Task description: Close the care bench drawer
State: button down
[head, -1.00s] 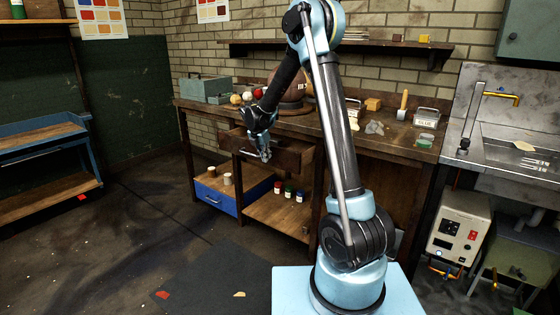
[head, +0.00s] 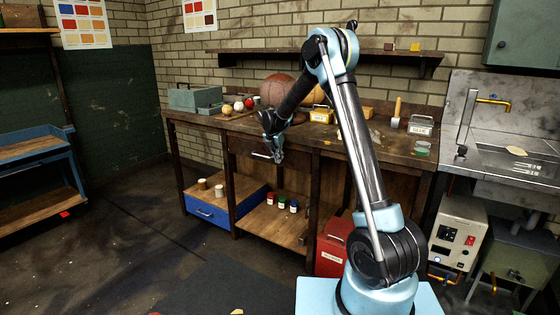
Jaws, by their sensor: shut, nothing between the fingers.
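The care bench (head: 350,135) stands against the brick wall. Its dark wooden drawer (head: 243,146) sits under the bench top, left of the middle, with a pale bar handle (head: 262,156). The drawer front looks about flush with the bench frame, and no open interior shows. My gripper (head: 279,157) is shut and empty, pointing down just in front of the drawer's right part, which it partly hides. I cannot tell whether it touches the drawer front.
Balls (head: 238,106) and a grey-green toolbox (head: 195,99) stand on the bench top. Below are a blue drawer unit (head: 210,212), several small jars (head: 282,202) and a red box (head: 332,248). A sink (head: 510,155) is at right. The floor at front left is mostly clear.

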jog(key=shift+w+d, duration=0.1)
jog(key=shift+w, duration=0.1)
jog(key=shift+s, duration=0.1)
jog(key=s+a+r, duration=0.3)
jog(key=s+r, duration=0.4)
jog(key=r, duration=0.2)
jog(key=s+d+r+m+g, duration=0.1)
jog(key=s+d+r+m, duration=0.3)
jog(key=s+d+m, duration=0.55)
jog(key=s+d+r+m, duration=0.3)
jog(key=s+d+m, duration=0.2)
jog(key=s+d, duration=0.85)
jog(key=s+d+f+m, duration=0.3)
jog(key=s+f+m, duration=0.1)
jog(key=s, duration=0.4)
jog(key=s+d+f+m+y, duration=0.1)
jog(key=s+d+f+m, duration=0.3)
jog(key=s, duration=0.5)
jog(key=s+d+f+m+y, duration=0.1)
jog(key=s+d+f+m, duration=0.3)
jog(key=s+m, duration=0.4)
jog(key=shift+s+f+g, duration=0.35)
jog(key=shift+f+g, duration=0.05)
jog(key=shift+f, duration=0.25)
